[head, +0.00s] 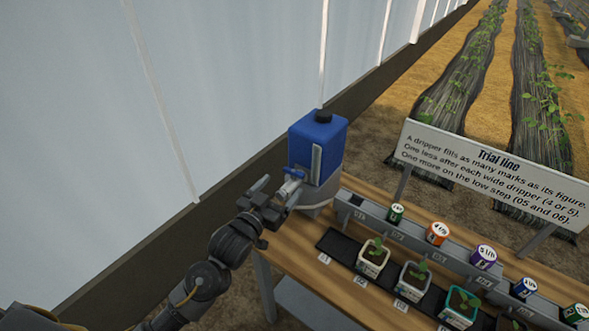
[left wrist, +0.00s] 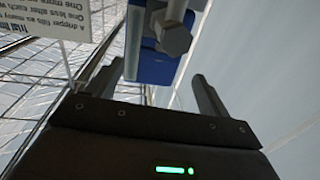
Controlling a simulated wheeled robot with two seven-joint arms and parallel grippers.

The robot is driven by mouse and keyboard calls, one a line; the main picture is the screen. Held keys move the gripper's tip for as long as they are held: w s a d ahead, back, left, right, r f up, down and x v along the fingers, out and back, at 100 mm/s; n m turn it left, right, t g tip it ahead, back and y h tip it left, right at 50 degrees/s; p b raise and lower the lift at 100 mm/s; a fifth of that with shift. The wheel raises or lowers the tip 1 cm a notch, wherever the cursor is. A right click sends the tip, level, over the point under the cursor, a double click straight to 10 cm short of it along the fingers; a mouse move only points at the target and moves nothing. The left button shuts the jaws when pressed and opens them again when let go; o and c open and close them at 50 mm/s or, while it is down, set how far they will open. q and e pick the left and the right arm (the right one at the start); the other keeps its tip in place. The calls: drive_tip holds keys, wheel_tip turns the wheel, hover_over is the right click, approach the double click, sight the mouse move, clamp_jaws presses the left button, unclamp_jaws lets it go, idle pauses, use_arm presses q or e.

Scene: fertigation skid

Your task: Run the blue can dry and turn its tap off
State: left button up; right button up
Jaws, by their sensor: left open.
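The blue can (head: 317,150) stands upright on a grey round stand at the left end of the bench, with a black cap on top and a pale level strip on its front. Its tap (head: 291,180), with a blue handle, sticks out low on the front. My left gripper (head: 263,195) is open just in front of and below the tap, and no contact is clear. In the left wrist view the blue can (left wrist: 156,72) and the grey tap end (left wrist: 174,38) show beyond and between my open fingers (left wrist: 143,82). My right gripper is not in view.
A wooden bench (head: 290,245) carries a grey rail (head: 400,232) with several coloured numbered drippers. Potted seedlings (head: 373,258) stand on a black strip before it. A "Trial line" sign (head: 490,175) stands behind. A pale wall is at left.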

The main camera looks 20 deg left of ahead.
sight(293, 174)
use_arm(q)
drive_tip(key=p+x, duration=0.1)
drive_tip(key=x, duration=0.5)
drive_tip(key=shift+d+r, duration=0.1)
drive_tip(key=shift+x, duration=0.85)
